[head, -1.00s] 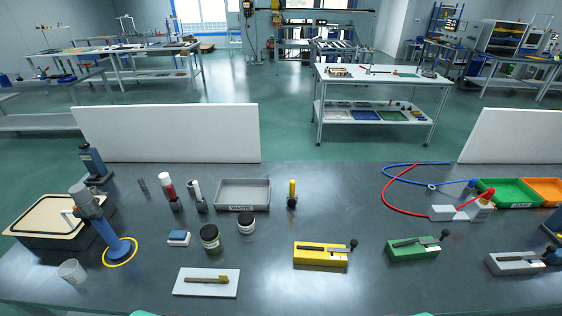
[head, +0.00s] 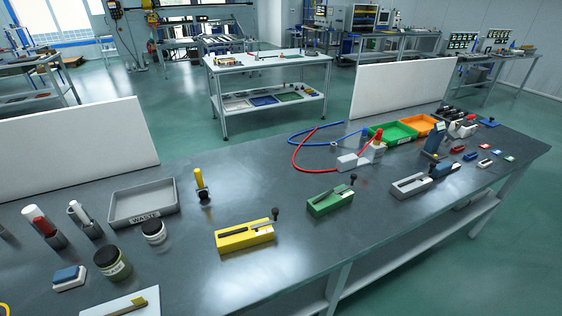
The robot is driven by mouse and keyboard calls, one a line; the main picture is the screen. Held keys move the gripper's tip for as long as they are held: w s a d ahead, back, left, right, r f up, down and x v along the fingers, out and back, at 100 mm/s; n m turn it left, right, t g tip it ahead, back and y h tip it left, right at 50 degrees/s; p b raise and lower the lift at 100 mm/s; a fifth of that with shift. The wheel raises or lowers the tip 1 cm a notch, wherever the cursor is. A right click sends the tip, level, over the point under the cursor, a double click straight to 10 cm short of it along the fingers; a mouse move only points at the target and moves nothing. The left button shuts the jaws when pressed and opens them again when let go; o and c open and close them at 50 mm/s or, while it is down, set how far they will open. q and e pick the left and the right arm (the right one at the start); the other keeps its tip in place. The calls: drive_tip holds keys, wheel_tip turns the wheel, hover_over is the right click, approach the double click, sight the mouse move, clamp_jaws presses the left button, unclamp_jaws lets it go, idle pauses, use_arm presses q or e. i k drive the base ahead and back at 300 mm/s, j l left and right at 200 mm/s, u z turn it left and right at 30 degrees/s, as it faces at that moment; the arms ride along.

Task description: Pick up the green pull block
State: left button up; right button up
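The green pull block (head: 329,201) sits on the dark workbench, right of the middle of the head view. It has a dark slot along its top and a black knob on a short stem at its right end. A yellow block (head: 245,236) of like shape stands to its left, and a grey one (head: 411,187) to its right. Nothing touches the green block. Neither of my grippers shows in the head view.
A grey WASTE tray (head: 144,205), jars (head: 112,263) and a yellow-topped tool (head: 201,185) stand on the left. Red and blue hoses (head: 297,152) lie behind the green block. Green (head: 392,134) and orange (head: 424,124) bins stand farther right. The bench's front edge is close in front.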

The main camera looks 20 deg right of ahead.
sight(325, 203)
drive_tip(key=z, duration=1.15)
drive_tip(key=i+l+u, duration=0.2)
drive_tip(key=l, duration=0.3)
drive_tip(key=l+u, duration=0.25)
drive_tip(key=l, duration=0.2)
